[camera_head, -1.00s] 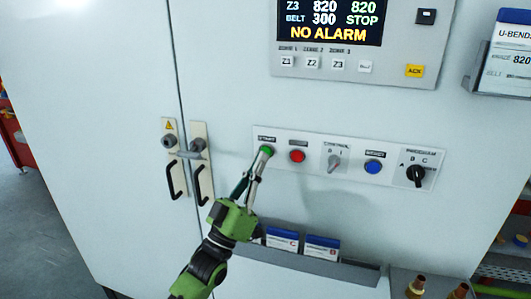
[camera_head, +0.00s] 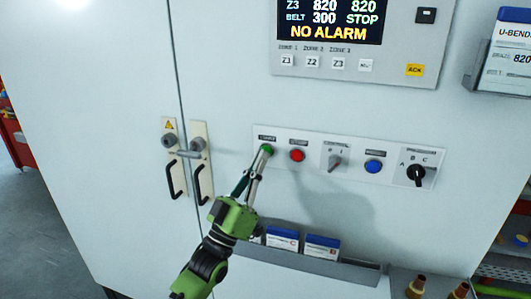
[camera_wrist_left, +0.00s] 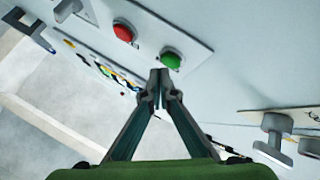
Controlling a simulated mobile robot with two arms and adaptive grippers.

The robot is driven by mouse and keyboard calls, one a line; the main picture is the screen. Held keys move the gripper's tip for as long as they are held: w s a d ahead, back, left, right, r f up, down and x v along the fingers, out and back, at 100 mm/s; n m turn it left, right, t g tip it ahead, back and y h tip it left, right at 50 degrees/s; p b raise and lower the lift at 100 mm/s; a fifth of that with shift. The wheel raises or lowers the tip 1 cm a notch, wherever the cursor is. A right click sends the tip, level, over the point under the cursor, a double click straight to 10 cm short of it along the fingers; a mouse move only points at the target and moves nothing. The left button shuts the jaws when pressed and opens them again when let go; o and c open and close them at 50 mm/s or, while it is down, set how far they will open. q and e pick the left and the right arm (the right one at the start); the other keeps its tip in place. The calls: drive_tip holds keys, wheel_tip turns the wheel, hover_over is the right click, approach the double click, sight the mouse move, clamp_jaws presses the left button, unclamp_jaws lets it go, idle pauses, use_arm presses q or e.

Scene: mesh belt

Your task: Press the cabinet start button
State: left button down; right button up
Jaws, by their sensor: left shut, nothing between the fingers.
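The green start button (camera_head: 268,148) sits at the left end of the white control strip (camera_head: 384,183) on the cabinet front. It also shows in the left wrist view (camera_wrist_left: 171,61), just beyond my fingertips. My left gripper (camera_head: 261,156) is shut and empty, its tips at the lower edge of the button in the head view. In the left wrist view the shut tips (camera_wrist_left: 158,76) point at the panel just beside the green button. I cannot tell whether they touch it. My right gripper is not in view.
Right of the green button are a red button (camera_head: 297,155), a control switch (camera_head: 334,162), a blue button (camera_head: 373,167) and a black rotary knob (camera_head: 416,175). Door handles (camera_head: 187,154) stick out at the left. A display (camera_head: 330,22) above reads STOP and NO ALARM. A card rack (camera_head: 345,272) lies below.

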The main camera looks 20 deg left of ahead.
use_arm(q)
drive_tip(key=shift+w+b, duration=0.3)
drive_tip(key=shift+w, duration=0.4)
idle(0.6)
drive_tip(key=shift+s, duration=0.1)
drive_tip(key=shift+s+p, duration=0.4)
drive_tip(key=shift+s, duration=0.45)
drive_tip(key=s+p, duration=0.2)
drive_tip(key=s, duration=0.3)
idle(0.3)
idle(0.4)
